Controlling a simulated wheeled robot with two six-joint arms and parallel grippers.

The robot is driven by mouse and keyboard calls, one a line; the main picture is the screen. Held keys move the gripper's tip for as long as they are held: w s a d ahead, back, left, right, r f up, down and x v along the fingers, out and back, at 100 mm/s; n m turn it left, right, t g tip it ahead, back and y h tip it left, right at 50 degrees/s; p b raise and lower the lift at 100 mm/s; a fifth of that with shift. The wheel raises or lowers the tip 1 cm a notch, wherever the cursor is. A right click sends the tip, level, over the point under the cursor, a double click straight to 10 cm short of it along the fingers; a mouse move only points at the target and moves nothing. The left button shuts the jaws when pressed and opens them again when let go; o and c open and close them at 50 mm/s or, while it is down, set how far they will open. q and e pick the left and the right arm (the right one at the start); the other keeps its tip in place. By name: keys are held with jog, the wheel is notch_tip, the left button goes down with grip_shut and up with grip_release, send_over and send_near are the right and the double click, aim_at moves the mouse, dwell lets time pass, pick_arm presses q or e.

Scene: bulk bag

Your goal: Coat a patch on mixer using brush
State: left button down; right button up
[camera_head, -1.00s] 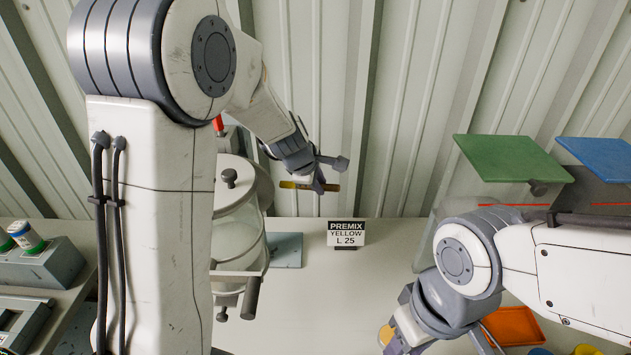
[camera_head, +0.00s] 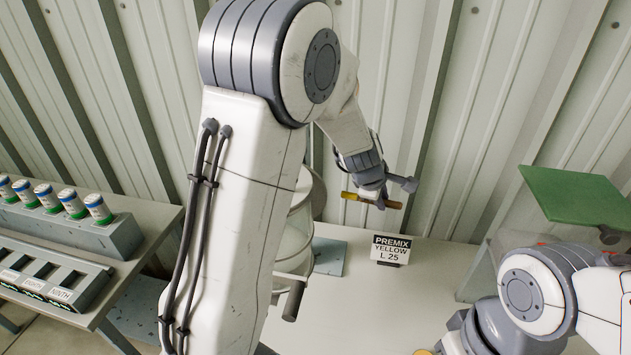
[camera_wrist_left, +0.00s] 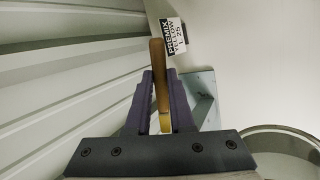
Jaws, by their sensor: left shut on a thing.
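My left gripper (camera_head: 378,200) is shut on a brush (camera_head: 358,197) with a yellow-brown handle, held in the air near the ribbed wall. In the left wrist view the brush handle (camera_wrist_left: 158,75) stands between the two fingers (camera_wrist_left: 160,105). The mixer (camera_head: 298,235), a pale rounded vessel, is on the bench, largely hidden behind my left arm. A round rim, apparently the mixer's (camera_wrist_left: 285,135), shows at the lower right of the left wrist view. The brush is apart from it. My right arm enters at the lower right, its fingers cut off by the frame edge.
A sign reading PREMIX YELLOW L 25 (camera_head: 391,248) stands on the bench (camera_head: 350,310). A green panel (camera_head: 575,197) is at right. At left, a side table holds a block of several capped vials (camera_head: 75,205) and a slotted, labelled rack (camera_head: 45,275).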

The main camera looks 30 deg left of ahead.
dwell(0.4)
pick_arm(q)
jog(key=s+a+b, duration=0.2)
jog(key=a+b, duration=0.2)
jog(key=a, duration=0.3)
dwell(0.3)
jog(key=shift+s+a+b, duration=0.25)
jog(key=shift+a+b, duration=0.35)
jog(key=shift+a, duration=0.2)
dwell(0.5)
